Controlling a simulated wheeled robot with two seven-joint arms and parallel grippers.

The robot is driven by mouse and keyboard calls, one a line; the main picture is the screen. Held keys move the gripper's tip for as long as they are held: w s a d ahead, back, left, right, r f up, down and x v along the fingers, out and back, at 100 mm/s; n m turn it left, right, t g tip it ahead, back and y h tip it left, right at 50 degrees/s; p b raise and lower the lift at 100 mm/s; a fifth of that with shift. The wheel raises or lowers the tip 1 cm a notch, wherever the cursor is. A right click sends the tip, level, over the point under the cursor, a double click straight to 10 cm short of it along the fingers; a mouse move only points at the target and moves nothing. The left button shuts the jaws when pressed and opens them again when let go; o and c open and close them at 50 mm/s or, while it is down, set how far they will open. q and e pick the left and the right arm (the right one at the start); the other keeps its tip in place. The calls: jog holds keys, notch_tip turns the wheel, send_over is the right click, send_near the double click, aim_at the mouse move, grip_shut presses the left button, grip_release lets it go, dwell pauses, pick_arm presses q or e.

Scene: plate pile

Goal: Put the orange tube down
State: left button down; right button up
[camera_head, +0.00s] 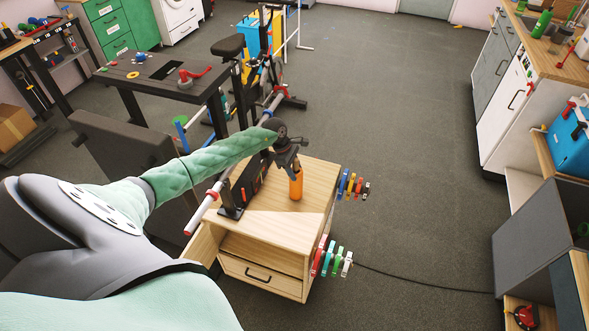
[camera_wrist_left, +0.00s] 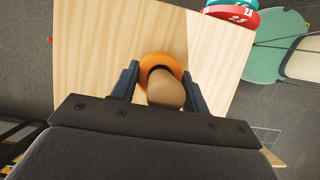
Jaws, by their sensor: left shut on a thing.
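The orange tube (camera_head: 297,185) is upright over the top of the small wooden cabinet (camera_head: 262,201). Its lower end is at or very near the wood; I cannot tell whether it touches. My left gripper (camera_head: 292,166) points down and is shut on the tube's upper part. In the left wrist view, the orange rim (camera_wrist_left: 174,60) sits between the two dark fingers, with a tan rounded end inside it. My right gripper is not in view.
Coloured weight plates hang on the cabinet's right side (camera_head: 353,186), several in an upper and a lower row. A dark rack (camera_head: 240,188) with a long bar stands left of the tube. Bare wood lies in front of the tube.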

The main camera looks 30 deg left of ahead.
pick_arm(q)
jog(key=shift+f, duration=0.1)
jog(key=c, duration=0.7)
grip_release()
